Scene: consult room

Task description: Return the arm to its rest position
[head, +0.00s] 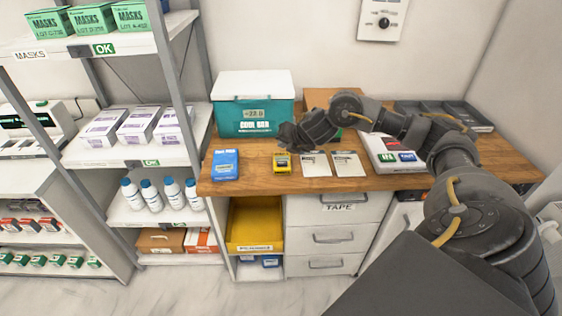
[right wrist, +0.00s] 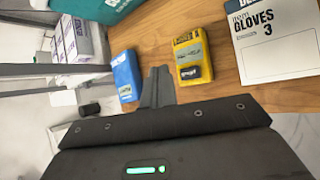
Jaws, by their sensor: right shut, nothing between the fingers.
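My right arm (head: 455,200) comes in from the lower right of the head view and reaches over the wooden counter (head: 260,177). Its gripper (head: 285,136) is shut and empty, above the counter in front of the teal cool box (head: 255,118). In the right wrist view the shut fingers (right wrist: 157,85) point between a blue packet (right wrist: 126,75) and a yellow item (right wrist: 190,55), with nothing held. My left gripper does not show in either view.
On the counter lie the blue packet (head: 225,165), the yellow item (head: 282,163), two white cards (head: 316,164), a white box (head: 392,150) and a dark tray (head: 450,112). A shelf rack with white bottles (head: 151,193) stands left. A yellow bin (head: 256,225) sits below.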

